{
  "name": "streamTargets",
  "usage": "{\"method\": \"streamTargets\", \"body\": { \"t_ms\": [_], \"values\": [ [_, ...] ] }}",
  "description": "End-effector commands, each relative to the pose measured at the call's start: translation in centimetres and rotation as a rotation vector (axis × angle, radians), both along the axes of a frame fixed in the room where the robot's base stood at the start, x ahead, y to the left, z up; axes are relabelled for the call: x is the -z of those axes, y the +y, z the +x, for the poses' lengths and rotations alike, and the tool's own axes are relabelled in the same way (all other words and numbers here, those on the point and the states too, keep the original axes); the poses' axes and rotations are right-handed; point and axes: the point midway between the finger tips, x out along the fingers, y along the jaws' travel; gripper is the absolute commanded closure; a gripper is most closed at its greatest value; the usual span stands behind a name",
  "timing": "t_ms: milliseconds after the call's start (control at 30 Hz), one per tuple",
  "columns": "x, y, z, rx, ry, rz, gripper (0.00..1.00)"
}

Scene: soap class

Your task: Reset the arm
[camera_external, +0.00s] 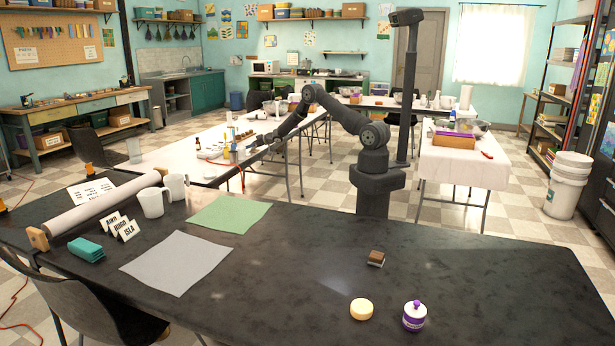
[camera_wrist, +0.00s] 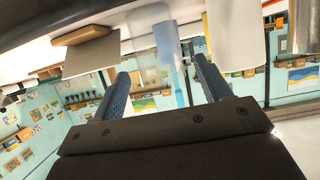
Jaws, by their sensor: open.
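My arm reaches left from its base behind the dark front table. My gripper (camera_external: 254,146) is low over the left white table, near several small bottles and containers. In the wrist view my gripper (camera_wrist: 161,68) has its two blue-grey fingers apart. A translucent bluish, bottle-like thing (camera_wrist: 167,45) shows in the gap between them. The wrist picture looks upside down, and I cannot tell how far that thing is from the fingers. I see nothing gripped.
The dark table (camera_external: 300,270) holds a green sheet (camera_external: 228,214), grey sheet (camera_external: 176,262), mugs (camera_external: 151,203), a small brown-topped block (camera_external: 376,258), a round cream soap (camera_external: 361,309) and a purple-white jar (camera_external: 415,316). A white-clothed table (camera_external: 465,170) stands right of my base.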

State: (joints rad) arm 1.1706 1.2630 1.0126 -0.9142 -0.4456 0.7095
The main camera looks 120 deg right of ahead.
Motion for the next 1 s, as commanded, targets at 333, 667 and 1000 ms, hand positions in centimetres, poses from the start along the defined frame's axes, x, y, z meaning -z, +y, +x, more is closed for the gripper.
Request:
{"method": "streamTargets", "body": {
  "t_ms": [333,667,1000],
  "values": [
    [1.3,-2.1,2.1,0.001,0.001,-0.001,0.3],
    [1.3,-2.2,2.2,0.001,0.001,0.0,0.3],
    [0.9,-1.7,1.6,0.0,-0.001,0.001,0.3]
  ]
}}
